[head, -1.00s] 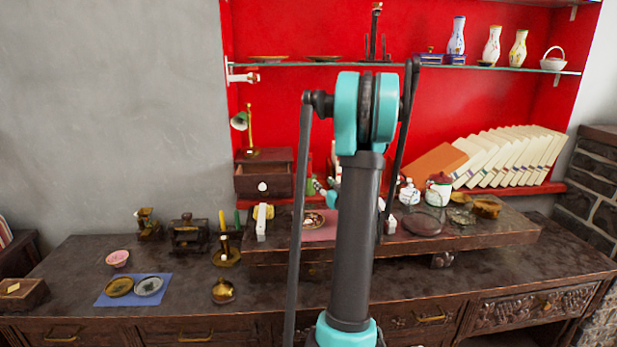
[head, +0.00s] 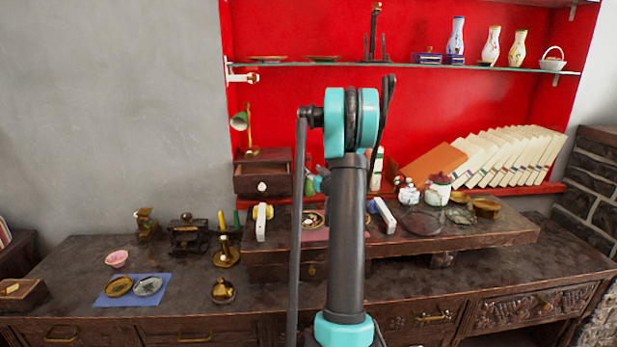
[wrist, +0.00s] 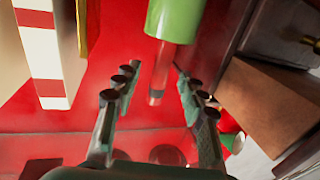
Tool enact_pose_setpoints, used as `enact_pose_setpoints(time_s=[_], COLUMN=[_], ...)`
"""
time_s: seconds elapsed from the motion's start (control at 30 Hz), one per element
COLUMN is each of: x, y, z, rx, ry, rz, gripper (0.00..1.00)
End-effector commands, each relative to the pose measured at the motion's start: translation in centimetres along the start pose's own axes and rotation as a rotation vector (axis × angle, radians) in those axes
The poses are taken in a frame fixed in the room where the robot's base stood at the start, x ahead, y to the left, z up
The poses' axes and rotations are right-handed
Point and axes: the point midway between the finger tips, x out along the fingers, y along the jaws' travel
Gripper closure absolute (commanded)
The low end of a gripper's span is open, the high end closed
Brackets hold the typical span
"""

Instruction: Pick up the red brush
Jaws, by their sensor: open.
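In the wrist view, a thin reddish-brown stick, seemingly the red brush (wrist: 161,68), sticks out of a green cylindrical holder (wrist: 175,18) that shows at the top of the picture. My gripper (wrist: 156,80) is open, with one finger on each side of the brush's visible end. Gaps show between both fingers and the brush, and I cannot see any contact. In the head view, the green holder (head: 309,186) stands just right of the small drawer box, but my arm hides most of this area and I cannot make out the brush.
White books with red bands (wrist: 40,50) stand on the other side in the wrist view. A glass shelf (head: 430,66) crosses above. Small items crowd the raised stand.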

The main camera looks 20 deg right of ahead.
Motion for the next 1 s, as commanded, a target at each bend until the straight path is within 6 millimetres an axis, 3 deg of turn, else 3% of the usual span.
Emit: enact_pose_setpoints(time_s=[0.3, 0.57, 0.87, 1.0], x=[4.2, 4.5, 4.5, 4.5], y=[-0.3, -0.2, -0.2, -0.2], z=[-0.4, -0.4, -0.4, -0.4], rx=[0.000, 0.000, 0.000, 0.000], ry=[0.000, 0.000, 0.000, 0.000], rz=[-0.001, 0.000, 0.000, 0.000], gripper=[0.58, 0.60, 0.97, 1.00])
